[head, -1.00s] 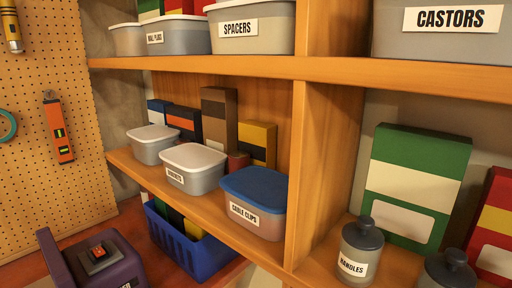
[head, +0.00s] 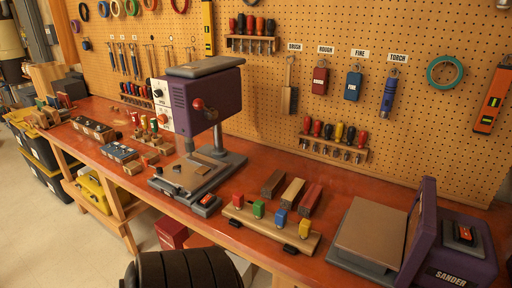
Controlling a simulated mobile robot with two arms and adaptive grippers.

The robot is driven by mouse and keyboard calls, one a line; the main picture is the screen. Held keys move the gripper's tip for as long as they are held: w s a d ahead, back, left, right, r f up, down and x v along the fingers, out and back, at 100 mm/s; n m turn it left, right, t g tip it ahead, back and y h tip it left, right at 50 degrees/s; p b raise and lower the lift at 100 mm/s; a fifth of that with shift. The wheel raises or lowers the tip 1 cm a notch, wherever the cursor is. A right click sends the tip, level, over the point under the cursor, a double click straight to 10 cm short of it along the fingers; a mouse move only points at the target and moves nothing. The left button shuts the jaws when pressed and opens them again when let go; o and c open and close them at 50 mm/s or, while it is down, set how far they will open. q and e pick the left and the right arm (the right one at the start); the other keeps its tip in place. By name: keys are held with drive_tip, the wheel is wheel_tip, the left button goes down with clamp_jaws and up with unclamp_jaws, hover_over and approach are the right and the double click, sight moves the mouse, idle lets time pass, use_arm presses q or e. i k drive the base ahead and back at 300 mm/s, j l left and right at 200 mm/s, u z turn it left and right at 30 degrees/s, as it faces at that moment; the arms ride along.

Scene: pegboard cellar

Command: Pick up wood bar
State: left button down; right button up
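Three short bars lie side by side on the red-brown workbench (head: 340,196), between the drill press and the sander. One is dark brown (head: 273,183), one is light tan wood (head: 292,193) and one is dark red-brown (head: 311,199). The light tan one in the middle looks most like plain wood; I cannot tell for sure which is the wood bar. Neither of my grippers is in view.
In front of the bars lies a wooden board (head: 266,232) with coloured blocks. A purple drill press (head: 207,98) stands left, a purple sander (head: 452,250) right. A black ribbed round object (head: 182,270) stands before the bench. Pegboard with tools rises behind.

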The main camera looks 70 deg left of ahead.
sight(289, 199)
drive_tip(key=u, duration=1.75)
drive_tip(key=j+z, duration=0.2)
drive_tip(key=z, duration=0.15)
drive_tip(key=k+j+z, duration=0.1)
drive_tip(key=z, duration=0.25)
drive_tip(key=k+j+z, duration=0.1)
drive_tip(key=j+z, duration=0.15)
drive_tip(key=z, duration=0.15)
